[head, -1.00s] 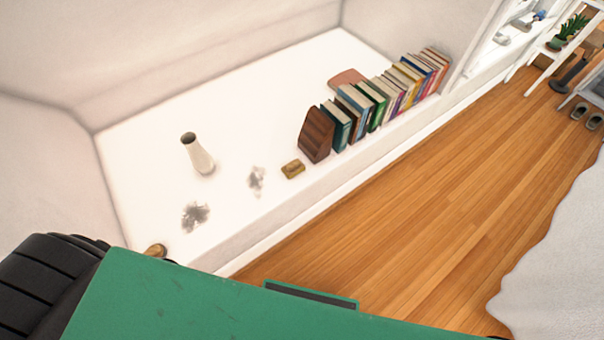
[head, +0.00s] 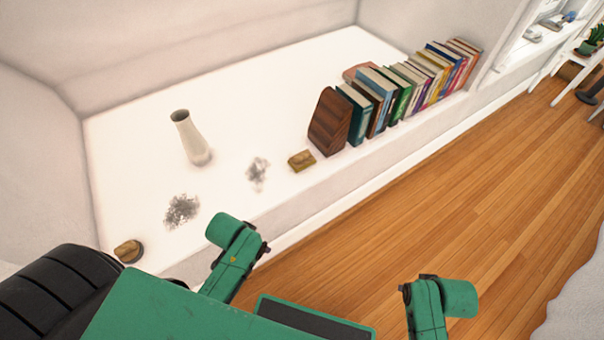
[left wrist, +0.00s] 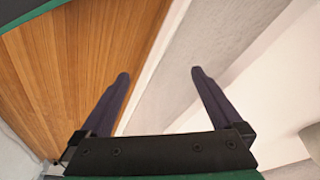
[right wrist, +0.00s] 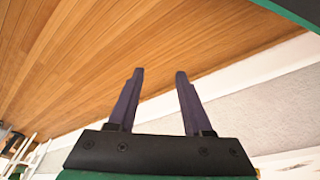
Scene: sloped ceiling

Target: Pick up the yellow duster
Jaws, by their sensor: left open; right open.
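The yellow duster (head: 301,160) is a small block with a yellowish base and wooden top. It lies on the white ledge in the head view, near the front edge, just left of the brown bookend. A second duster (head: 128,250), brown with a darker base, lies at the ledge's near left end. My left gripper (left wrist: 159,74) is open and empty, with floor and the ledge's side beyond its fingers. My right gripper (right wrist: 160,73) is open and empty, facing the wooden floor. Neither duster shows in the wrist views, and the gripper fingers are not seen in the head view.
The white ledge (head: 250,110) holds a cream vase (head: 191,138), two grey dust patches (head: 182,210) and a row of books (head: 410,85) beside a brown bookend (head: 329,122). Walls close its back and left. The wooden floor (head: 460,190) right of it is largely clear.

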